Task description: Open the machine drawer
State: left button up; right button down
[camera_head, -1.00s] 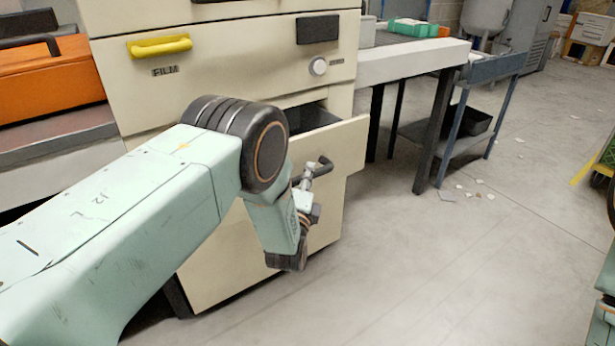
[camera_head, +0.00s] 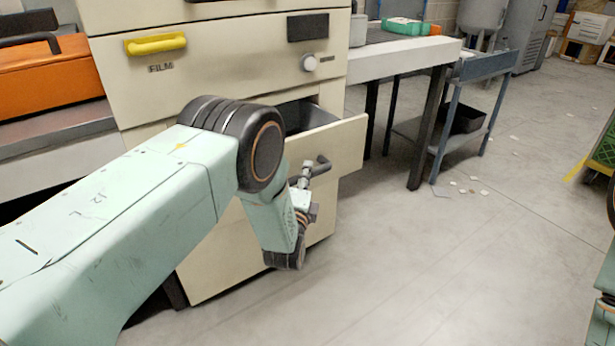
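The machine drawer (camera_head: 338,143) is a cream front below the machine's upper panel. It stands partly pulled out, and its dark inside (camera_head: 308,115) shows behind the front's top edge. Its dark handle (camera_head: 322,163) sticks out from the front. My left arm comes in from the left, with its elbow over the machine's front. My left gripper (camera_head: 306,177) is small in view at the handle and appears shut on it; its fingertips are partly hidden. My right gripper is out of view.
An orange case (camera_head: 50,75) lies at the left. The floor in front is clear, with scraps farther back.

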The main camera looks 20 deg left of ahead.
pick_arm(q)
jog(key=o, duration=0.4)
jog(key=shift+c, duration=0.2)
jog(key=shift+d, duration=0.1)
jog(key=s+d+f, duration=0.1)
jog(key=s, duration=1.1)
jog(key=shift+d+f, duration=0.15)
jog(key=shift+f, duration=0.15)
jog(key=shift+w, duration=0.1)
jog(key=s+a+f+n+g+h+p, duration=0.2)
jog(key=s+f+n+g, duration=1)
jog(key=s+f, duration=0.4)
jog(key=s+r+n+g+p, duration=0.1)
jog(key=s+r+n+g, duration=0.1)
jog(key=s, duration=0.9)
jog(key=s+a+r+n+g+p, duration=0.1)
jog(key=s+n+g, duration=0.3)
jog(key=s, duration=0.7)
jog(key=shift+a+r+n+g+p, duration=0.15)
jog(key=shift+r+n+g+p, duration=0.15)
jog(key=shift+r+g+p, duration=0.55)
